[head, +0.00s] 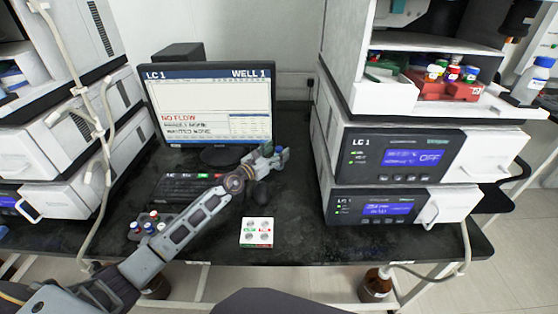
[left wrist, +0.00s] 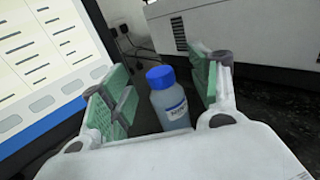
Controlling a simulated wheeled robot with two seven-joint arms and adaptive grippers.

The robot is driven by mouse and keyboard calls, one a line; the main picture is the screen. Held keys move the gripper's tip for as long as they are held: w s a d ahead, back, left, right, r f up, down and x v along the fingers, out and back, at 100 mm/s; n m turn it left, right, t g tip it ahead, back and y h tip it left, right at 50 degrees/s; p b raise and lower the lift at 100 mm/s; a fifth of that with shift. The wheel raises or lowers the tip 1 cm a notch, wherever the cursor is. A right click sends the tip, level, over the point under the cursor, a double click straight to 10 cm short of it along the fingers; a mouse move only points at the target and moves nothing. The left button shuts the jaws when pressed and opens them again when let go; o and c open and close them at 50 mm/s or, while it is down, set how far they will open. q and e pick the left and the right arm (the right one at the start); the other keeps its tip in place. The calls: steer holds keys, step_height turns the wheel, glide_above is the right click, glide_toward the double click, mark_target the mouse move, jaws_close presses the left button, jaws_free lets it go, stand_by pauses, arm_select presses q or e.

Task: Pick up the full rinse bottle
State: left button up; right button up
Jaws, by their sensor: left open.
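A bottle with a blue cap, pale blue contents and a white label (left wrist: 171,102) stands upright in the left wrist view; the label is too blurred to read. My left gripper (head: 268,154) is open in front of the monitor's lower right corner. In the left wrist view its green-padded fingers (left wrist: 162,72) stand apart on either side of the bottle, with gaps showing; the bottle's base is hidden behind the gripper body. In the head view this bottle is mostly or wholly hidden by the gripper. Another blue-capped bottle (head: 534,80) stands at the far right. My right gripper is not in view.
A monitor (head: 208,100) reading "NO FLOW" stands behind my arm. Instrument stacks flank the bench, the right one (head: 400,160) close to the gripper. The bench's front right is clear.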

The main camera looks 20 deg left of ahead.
arm_select(q)
steer(key=shift+x, duration=0.8)
steer(key=c, duration=0.9)
